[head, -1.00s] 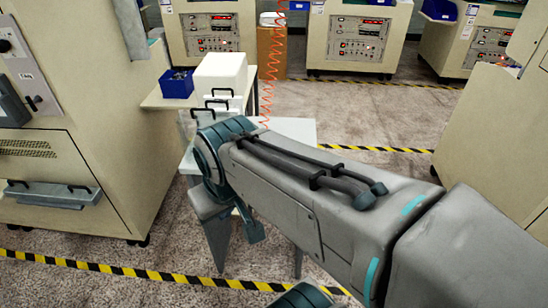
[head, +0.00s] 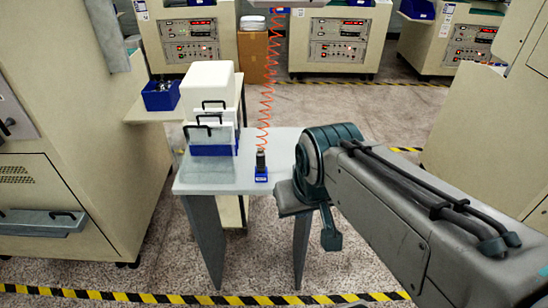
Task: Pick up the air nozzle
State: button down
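The air nozzle (head: 261,160) is a small dark piece at the lower end of a red coiled hose (head: 267,95). It sits upright at a small blue base (head: 261,175) on the grey table (head: 207,178), near the front edge. I cannot tell whether it rests in the base or just behind it. My arm comes in from the right, with its teal joint at the table's right side, well apart from the nozzle. My gripper is not seen in this view.
White drawer units (head: 209,92) with black handles stand left of the nozzle. A blue bin (head: 161,95) sits on a side table behind. Beige machines flank both sides. A cardboard box (head: 252,56) stands at the back. Floor is open beyond the table's right side.

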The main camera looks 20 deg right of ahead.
aim_at(260, 155)
jog(key=i, duration=0.45)
jog(key=u, duration=0.05)
jog(key=k, duration=0.5)
jog(key=u, duration=1.3)
jog(key=i, duration=1.25)
jog(key=z, duration=1.9)
